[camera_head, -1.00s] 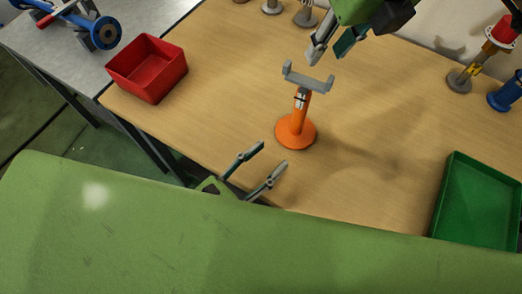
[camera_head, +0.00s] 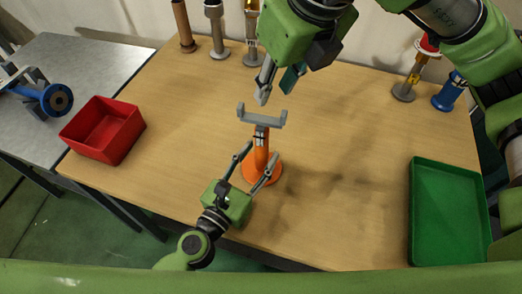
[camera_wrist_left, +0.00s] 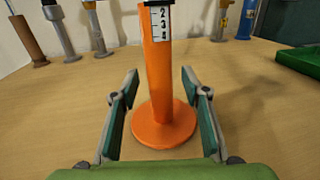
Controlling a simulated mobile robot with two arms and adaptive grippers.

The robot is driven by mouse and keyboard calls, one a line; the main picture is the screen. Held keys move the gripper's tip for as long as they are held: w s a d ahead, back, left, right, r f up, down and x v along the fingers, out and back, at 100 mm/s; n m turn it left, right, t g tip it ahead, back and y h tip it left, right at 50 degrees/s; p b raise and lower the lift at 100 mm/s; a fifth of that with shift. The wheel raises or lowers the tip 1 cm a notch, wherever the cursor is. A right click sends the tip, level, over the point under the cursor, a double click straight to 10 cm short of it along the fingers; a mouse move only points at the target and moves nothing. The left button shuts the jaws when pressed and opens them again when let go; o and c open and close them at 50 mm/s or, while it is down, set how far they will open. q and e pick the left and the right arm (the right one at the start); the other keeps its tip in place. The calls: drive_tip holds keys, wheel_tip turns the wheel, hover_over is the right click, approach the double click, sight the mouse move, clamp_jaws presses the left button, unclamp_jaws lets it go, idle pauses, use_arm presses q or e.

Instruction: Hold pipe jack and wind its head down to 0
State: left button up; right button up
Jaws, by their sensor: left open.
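The pipe jack has an orange post and round base (camera_head: 262,165) with a grey U-shaped head (camera_head: 262,118) on top. It stands upright on the table. In the left wrist view its orange post (camera_wrist_left: 158,70) carries a scale label (camera_wrist_left: 160,22) with numerals; the head is out of that view. My left gripper (camera_head: 257,166) is open, with its fingers on either side of the post near the base, apart from it. My right gripper (camera_head: 279,92) is above and behind the jack's head, its two fingers apart and nothing between them.
A red bin (camera_head: 104,130) is at the table's left and a green tray (camera_head: 449,210) at its right. Several stands, such as a grey one (camera_head: 216,30), line the back edge. A blue stand (camera_head: 449,93) is at the back right. The table around the jack is clear.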

use_arm(q)
drive_tip(key=shift+x, duration=0.85)
